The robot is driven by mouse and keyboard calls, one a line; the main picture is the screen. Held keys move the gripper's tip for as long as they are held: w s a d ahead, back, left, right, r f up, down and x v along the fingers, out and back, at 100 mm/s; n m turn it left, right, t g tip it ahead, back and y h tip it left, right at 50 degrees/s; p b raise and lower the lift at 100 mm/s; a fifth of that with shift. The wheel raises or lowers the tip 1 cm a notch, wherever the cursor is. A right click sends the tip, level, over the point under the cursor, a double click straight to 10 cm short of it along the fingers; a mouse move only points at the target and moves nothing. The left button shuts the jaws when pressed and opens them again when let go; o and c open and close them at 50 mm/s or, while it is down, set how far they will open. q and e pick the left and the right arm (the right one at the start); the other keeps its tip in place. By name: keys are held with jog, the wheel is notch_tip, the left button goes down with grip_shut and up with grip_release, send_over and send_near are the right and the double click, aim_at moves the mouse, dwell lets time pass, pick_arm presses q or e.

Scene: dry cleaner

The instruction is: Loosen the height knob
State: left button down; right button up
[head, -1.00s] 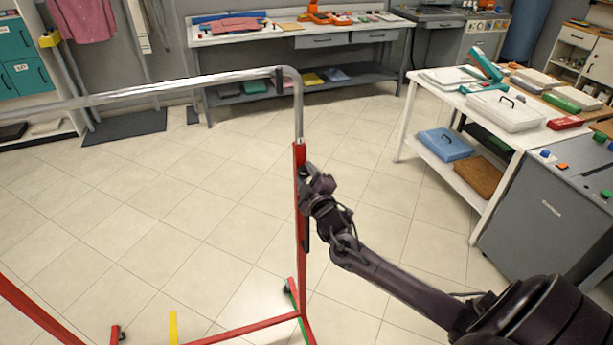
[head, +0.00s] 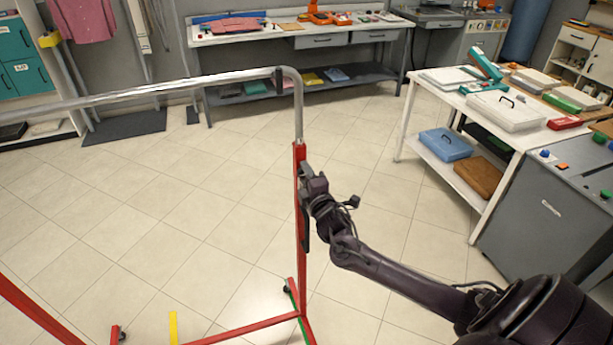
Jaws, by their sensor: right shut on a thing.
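A garment rack with a silver top rail (head: 170,86) and a red upright post (head: 301,250) stands in front of me. The silver tube slides into the top of the red post. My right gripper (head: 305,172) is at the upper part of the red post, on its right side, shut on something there. The height knob itself is hidden by the gripper, so I cannot make out its shape. A dark handle-like part (head: 305,232) sits on the post just below the gripper. My left gripper is not in view.
A white table (head: 452,95) with cases stands at the right, beside a grey machine (head: 550,210). A workbench (head: 300,35) is along the back wall. The rack's red base (head: 245,331) spreads low in front. The tiled floor between is clear.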

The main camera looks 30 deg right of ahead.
dwell(0.3)
jog(key=o, duration=1)
jog(key=b+v, duration=0.2)
jog(key=v, duration=0.6)
